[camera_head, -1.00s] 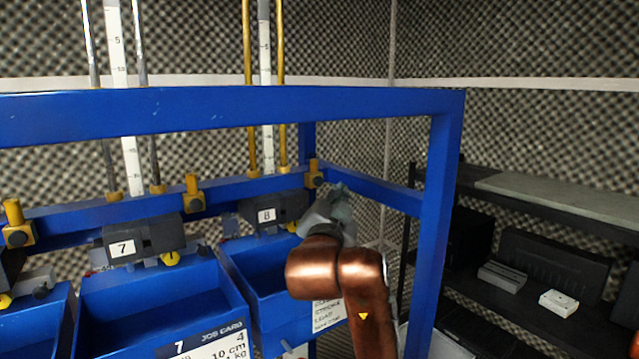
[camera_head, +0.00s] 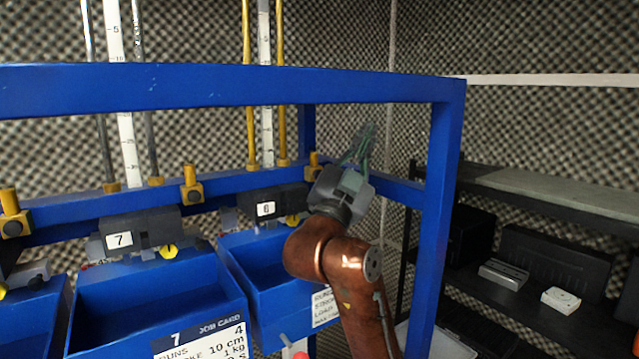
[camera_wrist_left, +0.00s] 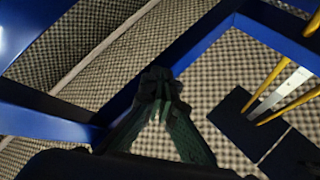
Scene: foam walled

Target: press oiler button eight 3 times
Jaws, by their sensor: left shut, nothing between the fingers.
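The oiler unit eight is a dark box with a white number plate (camera_head: 266,209), hung on the blue rail above a blue bin (camera_head: 262,262). A yellow knob (camera_head: 291,219) shows at its right side. I cannot make out its button; my left arm and gripper cover the area to the right of the unit. My left gripper (camera_head: 366,132) is shut and empty, pointing up and away, above and to the right of the unit and apart from it. In the left wrist view its closed fingertips (camera_wrist_left: 158,82) meet in front of the blue frame. My right gripper is not in view.
A blue frame beam (camera_head: 230,86) crosses in front, and a blue post (camera_head: 440,200) stands to the right of my arm. Unit seven (camera_head: 140,235) with its bin is at left. Dark shelves (camera_head: 540,270) with small boxes stand at right. Foam walls are behind.

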